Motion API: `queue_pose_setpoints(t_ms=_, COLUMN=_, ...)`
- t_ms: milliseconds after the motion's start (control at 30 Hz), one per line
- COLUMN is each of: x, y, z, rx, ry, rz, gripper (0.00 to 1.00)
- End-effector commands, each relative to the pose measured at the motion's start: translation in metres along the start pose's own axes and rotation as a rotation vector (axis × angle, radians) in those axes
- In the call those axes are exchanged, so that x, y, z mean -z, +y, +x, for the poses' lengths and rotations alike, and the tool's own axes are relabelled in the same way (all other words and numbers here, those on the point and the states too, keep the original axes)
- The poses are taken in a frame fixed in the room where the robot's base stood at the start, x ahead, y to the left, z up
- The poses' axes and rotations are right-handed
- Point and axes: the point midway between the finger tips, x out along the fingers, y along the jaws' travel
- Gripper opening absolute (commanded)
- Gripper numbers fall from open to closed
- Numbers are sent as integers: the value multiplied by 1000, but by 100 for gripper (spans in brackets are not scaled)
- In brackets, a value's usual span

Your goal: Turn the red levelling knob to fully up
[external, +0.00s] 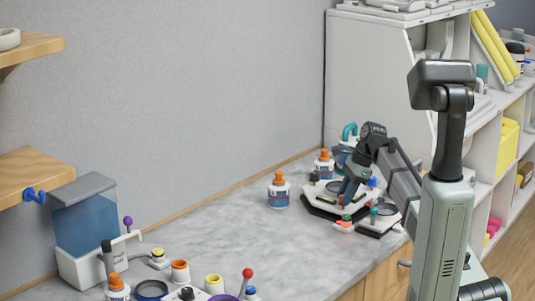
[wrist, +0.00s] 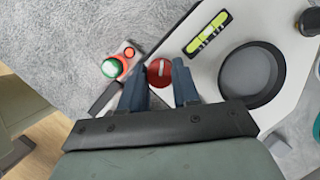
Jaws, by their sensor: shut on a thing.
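The red levelling knob (wrist: 159,72) shows in the wrist view at the left edge of a white platform (wrist: 205,65). It has a pale line across its top, running roughly up and down in the picture. My gripper (wrist: 158,84) has one blue-grey finger on each side of the knob and is shut on it. In the external view, my gripper (external: 347,189) reaches down at the platform (external: 322,201) on the worktop, and the knob is hidden there or too small to tell.
A yellow-green spirit level (wrist: 208,33) and a round grey dish (wrist: 252,75) are on the platform. A small block with a green-and-orange button (wrist: 113,67) sits left of the knob. An orange-capped bottle (external: 278,190) stands beside the platform. The middle worktop (external: 210,235) is clear.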

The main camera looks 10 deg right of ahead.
Motion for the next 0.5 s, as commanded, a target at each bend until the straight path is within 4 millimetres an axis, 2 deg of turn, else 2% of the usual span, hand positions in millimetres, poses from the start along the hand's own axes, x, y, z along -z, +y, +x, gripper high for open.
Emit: queue_pose_setpoints(t_ms=500, x=0, y=-5, z=0, rx=-168, ry=-15, rz=-409, gripper=0)
